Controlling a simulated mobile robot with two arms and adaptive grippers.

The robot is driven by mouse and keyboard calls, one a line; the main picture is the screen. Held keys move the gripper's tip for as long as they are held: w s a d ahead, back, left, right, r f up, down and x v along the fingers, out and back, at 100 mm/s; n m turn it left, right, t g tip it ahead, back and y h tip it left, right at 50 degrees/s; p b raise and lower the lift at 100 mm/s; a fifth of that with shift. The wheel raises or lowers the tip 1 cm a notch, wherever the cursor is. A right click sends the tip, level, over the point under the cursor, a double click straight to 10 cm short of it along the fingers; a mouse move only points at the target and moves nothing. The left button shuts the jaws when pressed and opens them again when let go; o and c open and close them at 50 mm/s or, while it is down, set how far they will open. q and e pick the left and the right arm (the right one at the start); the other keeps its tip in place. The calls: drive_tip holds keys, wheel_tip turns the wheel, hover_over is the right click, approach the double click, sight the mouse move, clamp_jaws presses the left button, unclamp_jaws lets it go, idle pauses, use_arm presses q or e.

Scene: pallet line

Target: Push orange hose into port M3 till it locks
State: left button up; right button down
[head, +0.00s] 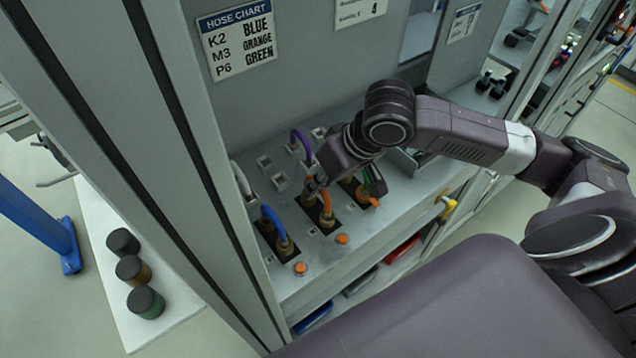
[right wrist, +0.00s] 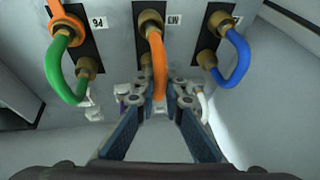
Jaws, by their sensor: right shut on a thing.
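The orange hose (head: 326,201) bends over the middle dark port plate in the head view, with a brass fitting (head: 327,220) at its front end. In the right wrist view the orange hose (right wrist: 158,70) runs from a brass fitting at port M3 (right wrist: 173,20) down between my fingers. My right gripper (head: 318,184) is shut on the orange hose, close above the panel; it also shows in the right wrist view (right wrist: 160,105). I cannot tell whether the fitting is fully seated. My left gripper is not in view.
A blue hose (head: 274,220) stands left of the orange one, a green hose (head: 376,180) right. A purple hose (head: 301,143) and a white hose (head: 241,180) rise nearby. Orange buttons (head: 342,239) line the panel front. A cabinet post (head: 180,130) and hose chart (head: 237,40) stand left.

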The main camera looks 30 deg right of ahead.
drive_tip(key=shift+f, duration=0.45)
idle(0.6)
drive_tip(key=c, duration=1.9)
unclamp_jaws()
drive_tip(key=shift+c, duration=0.2)
drive_tip(key=shift+r, duration=0.1)
drive_tip(key=shift+d+r, duration=0.1)
drive_tip(key=shift+r, duration=0.1)
drive_tip(key=v, duration=1.1)
drive_tip(key=shift+r, duration=0.2)
drive_tip(key=shift+s, duration=0.2)
